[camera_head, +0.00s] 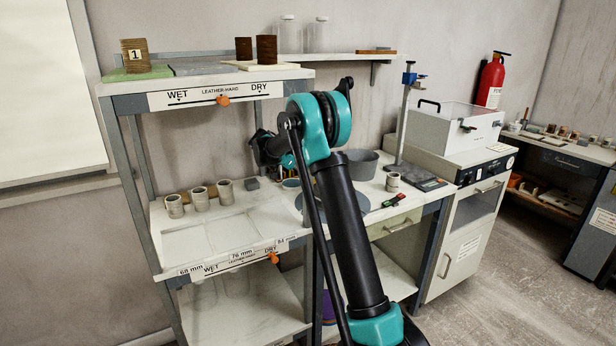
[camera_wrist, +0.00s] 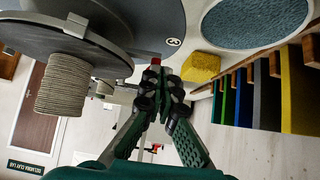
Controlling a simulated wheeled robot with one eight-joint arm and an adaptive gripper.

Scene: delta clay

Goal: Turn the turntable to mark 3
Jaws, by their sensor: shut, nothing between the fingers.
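In the wrist view, which is upside down, the turntable (camera_wrist: 150,22) fills the upper left. A ribbed clay cylinder (camera_wrist: 66,85) shows against it. A small red mark (camera_wrist: 142,56) is by the disc's edge, and a round label (camera_wrist: 174,41) is beside it; I cannot read its character. My gripper (camera_wrist: 153,72) is shut and empty, its tips close to the disc's edge by the red mark. I cannot tell whether they touch. My arm hides the fingertips in the head view.
A yellow sponge (camera_wrist: 200,67) and a blue-grey oval surface (camera_wrist: 258,22) are near my gripper, with several coloured slabs at the right. Shelves (camera_head: 215,235) with cups stand left.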

